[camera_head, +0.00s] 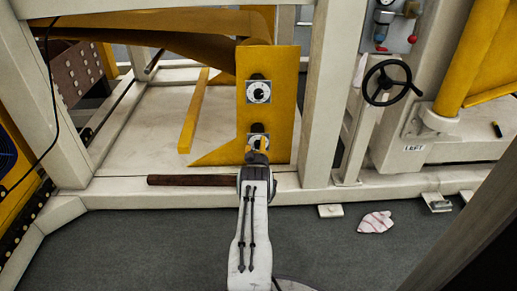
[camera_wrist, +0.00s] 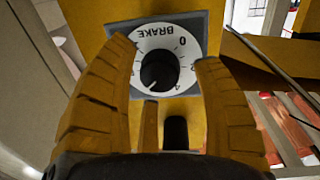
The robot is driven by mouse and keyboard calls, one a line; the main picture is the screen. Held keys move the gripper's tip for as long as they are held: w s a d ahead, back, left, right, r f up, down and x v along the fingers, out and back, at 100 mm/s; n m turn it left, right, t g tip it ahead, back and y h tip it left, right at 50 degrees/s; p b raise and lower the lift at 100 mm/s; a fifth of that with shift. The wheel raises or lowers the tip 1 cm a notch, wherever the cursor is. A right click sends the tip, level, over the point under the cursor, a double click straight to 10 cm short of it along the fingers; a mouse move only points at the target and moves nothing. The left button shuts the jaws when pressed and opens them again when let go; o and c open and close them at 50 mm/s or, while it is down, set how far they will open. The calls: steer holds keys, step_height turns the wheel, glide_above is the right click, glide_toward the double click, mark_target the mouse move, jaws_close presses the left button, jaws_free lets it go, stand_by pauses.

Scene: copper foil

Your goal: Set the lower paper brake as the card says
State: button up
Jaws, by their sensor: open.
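A yellow plate (camera_head: 282,110) carries two brake dials, one above the other. The upper dial (camera_head: 258,92) has a white face and a black knob. The lower dial (camera_head: 250,140) is partly hidden by my gripper (camera_head: 259,152) in the head view. In the wrist view a dial marked BRAKE (camera_wrist: 180,49) appears turned over, with a 0 at its upper right. Its black knob (camera_wrist: 158,70) has a pale mark toward the picture's lower left. My gripper (camera_wrist: 165,56) is open, its yellow fingers on either side of the knob, with visible gaps. No card is readable.
A dark brown roller (camera_head: 190,180) lies along the low cream beam to the left. A black handwheel (camera_head: 387,83) and a LEFT label (camera_head: 413,147) are at the right. A pinkish cloth (camera_head: 375,222) lies on the grey floor (camera_head: 330,255), which is otherwise mostly clear.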

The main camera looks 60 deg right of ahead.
steer(key=c, duration=1.2)
steer(key=shift+r, duration=0.1)
steer(key=shift+r+m, duration=0.15)
steer(key=shift+m, duration=2.95)
steer(key=shift+w, duration=0.1)
steer(key=o, duration=1.2)
